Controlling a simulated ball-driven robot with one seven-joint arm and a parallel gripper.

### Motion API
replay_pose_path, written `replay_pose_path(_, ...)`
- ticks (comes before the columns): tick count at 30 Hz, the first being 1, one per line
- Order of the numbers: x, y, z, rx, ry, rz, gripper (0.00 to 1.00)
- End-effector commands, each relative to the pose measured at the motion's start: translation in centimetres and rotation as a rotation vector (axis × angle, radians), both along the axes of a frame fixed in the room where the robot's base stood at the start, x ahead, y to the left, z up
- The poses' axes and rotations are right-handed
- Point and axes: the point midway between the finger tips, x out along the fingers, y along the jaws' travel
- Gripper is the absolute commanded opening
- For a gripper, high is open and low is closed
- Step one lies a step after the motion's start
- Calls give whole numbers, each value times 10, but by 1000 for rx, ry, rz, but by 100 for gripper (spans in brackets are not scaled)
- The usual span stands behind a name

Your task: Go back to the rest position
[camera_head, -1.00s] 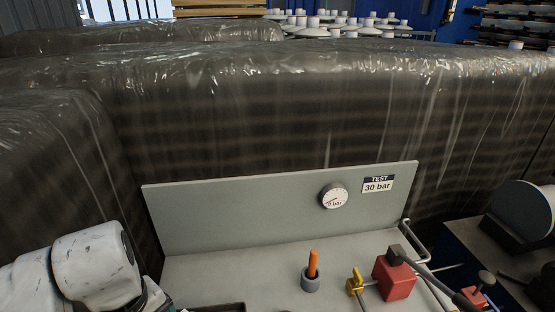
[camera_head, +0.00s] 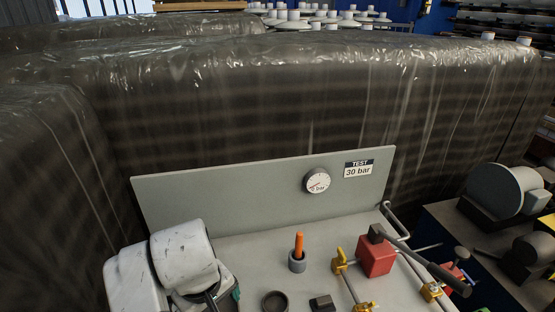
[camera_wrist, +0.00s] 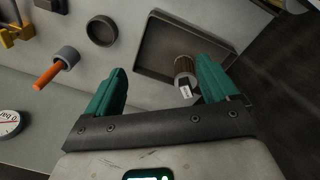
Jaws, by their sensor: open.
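My gripper (camera_wrist: 160,67) is open, its two teal fingers wide apart with nothing held between them. In the wrist view it hangs over the grey test bench (camera_head: 225,252). A brown ribbed cylinder with a white label (camera_wrist: 183,67) lies in a shallow dark tray (camera_wrist: 150,60), beside the right finger; I cannot tell whether they touch. In the head view my white arm reaches in at the lower left, and the gripper is mostly hidden behind it.
An orange-handled tool (camera_head: 299,246) stands in a grey holder near an empty dark ring (camera_head: 274,301). A red block (camera_head: 376,256), yellow valve (camera_head: 340,262) and pipes occupy the bench's right. A back panel with a gauge (camera_head: 317,181) stands before wrapped stacks (camera_head: 230,110).

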Motion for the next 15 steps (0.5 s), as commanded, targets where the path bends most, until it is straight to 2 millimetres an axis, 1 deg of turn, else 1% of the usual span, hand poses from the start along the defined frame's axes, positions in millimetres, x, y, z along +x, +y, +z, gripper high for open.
replay_pose_path(1,9,-23,-7,-4,-20,-39,87)
replay_pose_path(2,14,-36,-10,-4,-33,-59,87)
replay_pose_path(5,30,-90,-23,-7,-84,-145,87)
replay_pose_path(6,34,-116,-29,-7,-107,-182,87)
replay_pose_path(8,37,-158,-38,-7,-144,-244,87)
replay_pose_path(9,37,-185,-44,-6,-167,-281,87)
replay_pose_path(11,31,-223,-52,-1,-197,-335,87)
replay_pose_path(12,26,-246,-57,5,-217,-369,87)
replay_pose_path(14,13,-278,-64,15,-240,-417,87)
replay_pose_path(15,3,-297,-69,24,-252,-448,87)
